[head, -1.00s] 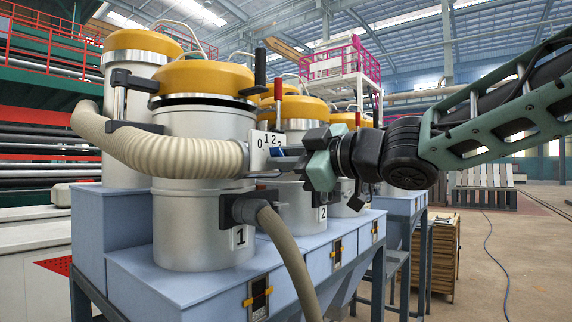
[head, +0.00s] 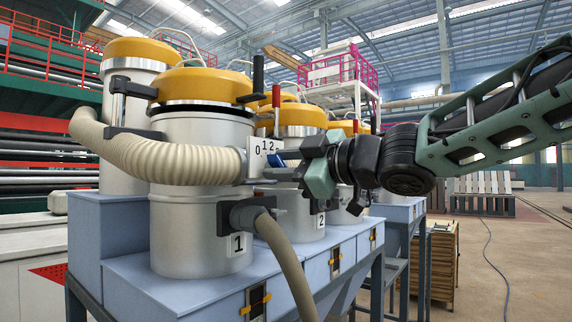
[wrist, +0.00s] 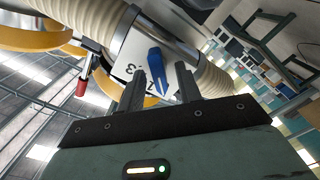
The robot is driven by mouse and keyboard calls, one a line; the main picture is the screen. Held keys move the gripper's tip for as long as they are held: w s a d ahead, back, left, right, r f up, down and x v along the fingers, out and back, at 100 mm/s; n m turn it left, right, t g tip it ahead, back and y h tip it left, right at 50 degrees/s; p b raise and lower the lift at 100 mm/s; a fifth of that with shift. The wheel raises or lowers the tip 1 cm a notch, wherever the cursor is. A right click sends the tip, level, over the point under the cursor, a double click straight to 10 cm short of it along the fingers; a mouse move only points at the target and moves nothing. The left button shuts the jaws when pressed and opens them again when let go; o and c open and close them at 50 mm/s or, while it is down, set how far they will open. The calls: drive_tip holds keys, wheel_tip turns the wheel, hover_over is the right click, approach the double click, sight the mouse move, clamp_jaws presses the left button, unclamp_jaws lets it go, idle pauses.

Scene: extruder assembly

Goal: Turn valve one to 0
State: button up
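Valve one is on the beige corrugated hose beside the canister marked 1 (head: 200,245). Its white number plate (head: 256,161) shows 0, 1, 2 and a partly hidden figure. Its blue handle (head: 275,160) is at the plate's lower right in the head view, and it also shows in the wrist view (wrist: 156,68). My gripper (head: 283,164) reaches in from the right. In the wrist view, its two dark fingers (wrist: 160,78) stand apart, one on each side of the blue handle, with gaps visible. I cannot tell which number the handle points to.
A red-handled lever (head: 276,100) and a black-handled lever (head: 258,75) stand upright close above the plate. A lower hose (head: 288,265) curves down from canister 1. More yellow-lidded canisters stand behind, including one marked 2 (head: 308,225).

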drive_tip(key=p+v, duration=1)
drive_tip(key=v, duration=0.7)
drive_tip(key=shift+p, duration=0.4)
drive_tip(key=shift+s+d, duration=0.15)
